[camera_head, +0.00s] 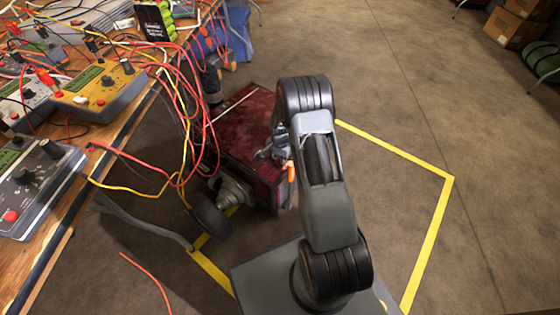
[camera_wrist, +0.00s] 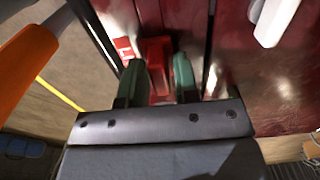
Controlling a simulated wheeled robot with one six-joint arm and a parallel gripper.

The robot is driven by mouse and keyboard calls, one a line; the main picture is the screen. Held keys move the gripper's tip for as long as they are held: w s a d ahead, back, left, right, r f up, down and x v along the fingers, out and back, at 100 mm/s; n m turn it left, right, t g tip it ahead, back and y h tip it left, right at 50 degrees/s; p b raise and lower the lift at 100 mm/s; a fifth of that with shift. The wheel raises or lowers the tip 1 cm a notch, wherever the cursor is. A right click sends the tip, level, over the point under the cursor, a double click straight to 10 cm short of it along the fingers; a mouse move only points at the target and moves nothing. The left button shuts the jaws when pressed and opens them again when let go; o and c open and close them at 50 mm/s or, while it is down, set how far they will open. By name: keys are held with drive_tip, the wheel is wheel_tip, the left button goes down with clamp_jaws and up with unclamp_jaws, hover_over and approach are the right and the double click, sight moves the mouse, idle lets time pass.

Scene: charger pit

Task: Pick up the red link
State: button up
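The red link (camera_wrist: 157,58) appears to be the bright red piece in the wrist view, against a glossy dark red surface. My gripper (camera_wrist: 158,78) has its two green fingertips apart, one on each side of the lower part of this piece. I cannot tell whether the fingers touch it. In the head view my gripper (camera_head: 273,147) is over the dark red cart (camera_head: 245,130), partly hidden by my arm. The red link cannot be made out in that view.
A workbench (camera_head: 125,125) with meters and tangled red and yellow cables stands at the left. An orange piece (camera_wrist: 24,68) and a white piece (camera_wrist: 277,18) flank the gripper in the wrist view. Yellow tape (camera_head: 430,235) marks open floor at the right.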

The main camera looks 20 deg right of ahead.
clamp_jaws()
